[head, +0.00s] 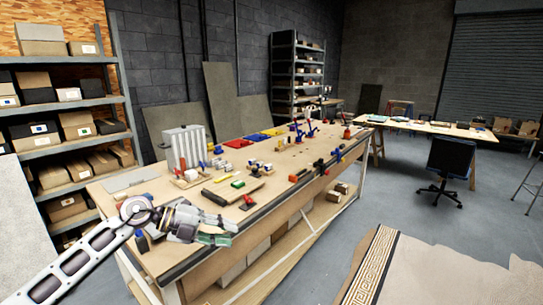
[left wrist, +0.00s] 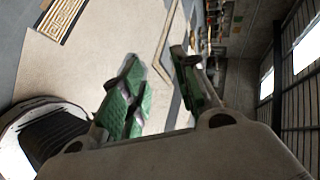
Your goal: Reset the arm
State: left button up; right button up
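My left arm comes in from the lower left in the head view. Its gripper (head: 232,232) hangs over the near left edge of the long workbench (head: 135,182) and points right. In the left wrist view my left gripper (left wrist: 160,82) shows two green-padded fingers held apart, with nothing between them. No held object shows. My right arm and gripper are not in view.
The workbench bears a grey finned box (head: 185,147), small blocks, coloured trays (head: 239,143) and tools. Box-filled shelves (head: 65,152) stand at left. A pale mosaic panel (head: 430,275) with a patterned border lies at lower right. A dark chair (head: 449,158) stands behind.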

pick_arm(q)
jog(key=d+r+n+t+h, duration=0.5)
jog(key=d+r+t+h, duration=0.1)
jog(key=r, duration=0.1)
jog(key=w+a+f+n+t+y, duration=0.2)
jog(key=a+f+n+t+y, duration=0.4)
jog(key=a+n+t+y, duration=0.7)
jog(key=s+a+f+n+g+y, duration=0.1)
jog(key=s+f+n+g+y, duration=0.1)
jog(key=f+n+g+y, duration=0.25)
jog(key=s+a+f+n+g+y, duration=0.1)
jog(key=s+f+n+g+y, duration=0.15)
jog(key=f+n, duration=0.4)
jog(key=s+f+g+h, duration=0.1)
jog(key=s+f+g, duration=0.5)
jog(key=s+f, duration=0.45)
jog(key=s+f+g+h, duration=0.1)
jog(key=s+f+g, duration=0.55)
jog(key=s, duration=0.65)
notch_tip(320, 180, down, 33)
jog(key=s, duration=0.2)
jog(key=s+a+f+g, duration=0.1)
jog(key=s+a+f, duration=0.1)
jog(key=s+f, duration=0.8)
jog(key=s+a+f, duration=0.2)
jog(key=s+f, duration=0.8)
jog(key=s, duration=0.2)
jog(key=shift+s+a+f+g+y, duration=0.25)
jog(key=shift+f+g+y, duration=0.05)
jog(key=shift+g, duration=0.05)
